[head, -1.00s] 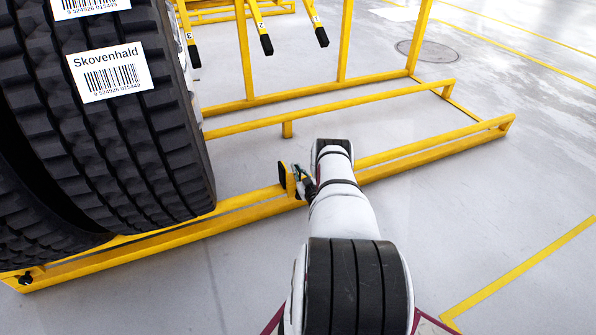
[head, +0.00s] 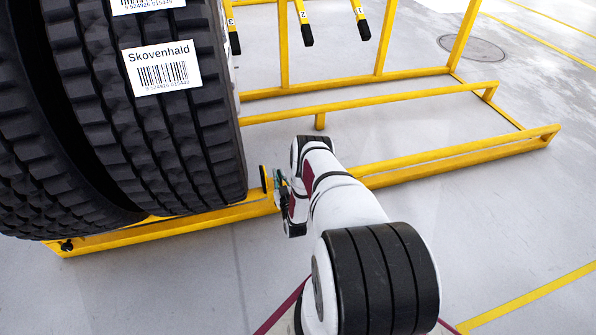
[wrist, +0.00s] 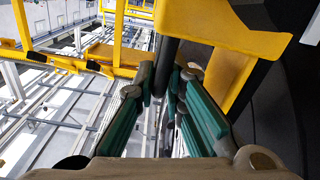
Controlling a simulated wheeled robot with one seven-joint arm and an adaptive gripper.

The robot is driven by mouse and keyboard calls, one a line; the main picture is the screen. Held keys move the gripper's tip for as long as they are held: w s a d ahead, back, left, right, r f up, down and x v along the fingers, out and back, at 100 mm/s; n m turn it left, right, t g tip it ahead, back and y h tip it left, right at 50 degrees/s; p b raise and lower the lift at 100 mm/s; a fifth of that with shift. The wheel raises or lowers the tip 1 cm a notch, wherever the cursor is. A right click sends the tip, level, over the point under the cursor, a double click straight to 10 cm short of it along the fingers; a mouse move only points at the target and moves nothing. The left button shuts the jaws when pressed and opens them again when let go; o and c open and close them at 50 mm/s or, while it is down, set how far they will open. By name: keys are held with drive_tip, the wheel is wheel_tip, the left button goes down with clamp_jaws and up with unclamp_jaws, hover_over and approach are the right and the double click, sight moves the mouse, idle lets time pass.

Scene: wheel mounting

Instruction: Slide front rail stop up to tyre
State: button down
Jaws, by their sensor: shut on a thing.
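The front rail stop (head: 264,180), a yellow piece with a black pad, stands on the yellow front rail just right of the tyre (head: 215,120). A narrow gap seems to remain between pad and tyre in the head view. My gripper (head: 281,188) is at the stop's right side, partly hidden by my wrist. In the wrist view, my gripper's teal-padded fingers (wrist: 166,105) are closed around a dark upright bar beneath the yellow stop plate (wrist: 225,30). The black tyre (wrist: 285,100) fills the right edge there; contact with the stop cannot be told.
The yellow rack's front rail (head: 450,160) runs on to the right, clear of objects. Another stop (head: 67,245) sits at the rail's left end. Numbered yellow arms with black tips (head: 307,35) hang at the back. Open grey floor lies in front.

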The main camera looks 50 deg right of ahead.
sight(269, 186)
drive_tip(key=shift+w+a, duration=0.35)
drive_tip(key=shift+a, duration=0.3)
drive_tip(key=shift+w+a, duration=0.4)
drive_tip(key=shift+a, duration=0.3)
drive_tip(key=shift+w+a, duration=0.35)
drive_tip(key=shift+a, duration=0.3)
drive_tip(key=c, duration=1.7)
unclamp_jaws()
drive_tip(key=shift+s, duration=0.1)
drive_tip(key=v, duration=1.1)
drive_tip(key=shift+s+a+f, duration=0.1)
drive_tip(key=shift+s+a, duration=0.15)
drive_tip(key=shift+s, duration=0.1)
